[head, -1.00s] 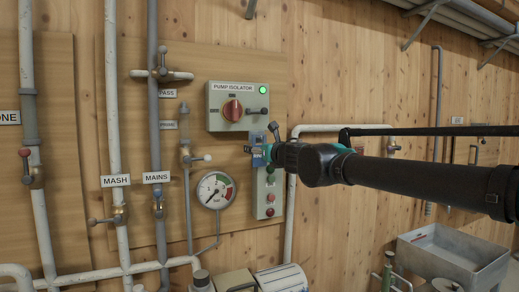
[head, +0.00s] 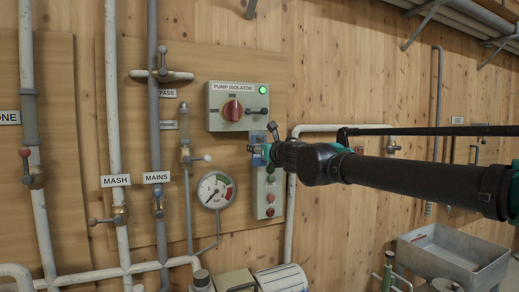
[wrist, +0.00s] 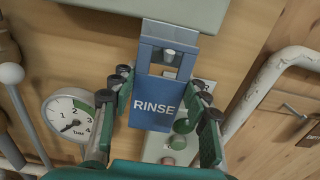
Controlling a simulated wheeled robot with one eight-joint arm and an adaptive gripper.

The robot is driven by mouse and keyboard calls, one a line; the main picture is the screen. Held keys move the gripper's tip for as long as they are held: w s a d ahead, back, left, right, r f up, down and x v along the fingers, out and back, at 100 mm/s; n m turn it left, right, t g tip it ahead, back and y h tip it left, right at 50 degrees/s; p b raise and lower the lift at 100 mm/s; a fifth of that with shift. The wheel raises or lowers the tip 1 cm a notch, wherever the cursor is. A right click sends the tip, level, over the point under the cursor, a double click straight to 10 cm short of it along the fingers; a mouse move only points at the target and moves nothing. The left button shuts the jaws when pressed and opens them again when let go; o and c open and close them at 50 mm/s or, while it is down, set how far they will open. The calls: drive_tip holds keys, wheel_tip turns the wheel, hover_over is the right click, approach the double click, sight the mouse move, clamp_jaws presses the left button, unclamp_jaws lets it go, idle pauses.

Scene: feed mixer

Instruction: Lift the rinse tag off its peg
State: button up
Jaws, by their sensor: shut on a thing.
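The rinse tag (wrist: 152,106) is a blue plate with white RINSE lettering and a window cut near its top. In the wrist view a pale peg (wrist: 170,53) shows within that window. My gripper (wrist: 160,90) has one finger at each side edge of the tag and is shut on it. In the head view my gripper (head: 263,152) is at the wall just below the pump isolator, with a small blue part of the tag (head: 257,137) showing. Most of the tag is hidden there by the gripper.
The pump isolator box (head: 237,106) is directly above the tag. A button box (head: 270,195) is below it. A pressure gauge (head: 215,190) and valve pipes are to the left. A white pipe (head: 291,215) runs close on the right.

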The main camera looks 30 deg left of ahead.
drive_tip(key=shift+r, duration=0.15)
drive_tip(key=shift+w+r, duration=0.2)
drive_tip(key=shift+r, duration=0.25)
drive_tip(key=shift+a, duration=0.1)
drive_tip(key=shift+s+d+f, duration=0.1)
drive_tip(key=shift+s+d, duration=0.05)
drive_tip(key=shift+d, duration=0.1)
drive_tip(key=shift+s+d+f, duration=0.1)
drive_tip(key=shift+s+d, duration=0.1)
drive_tip(key=shift+s+d+r, duration=0.4)
drive_tip(key=shift+s+d, duration=0.15)
drive_tip(key=shift+d, duration=0.1)
drive_tip(key=shift+v, duration=1.35)
drive_tip(key=shift+s+f, duration=0.1)
drive_tip(key=shift+f, duration=0.05)
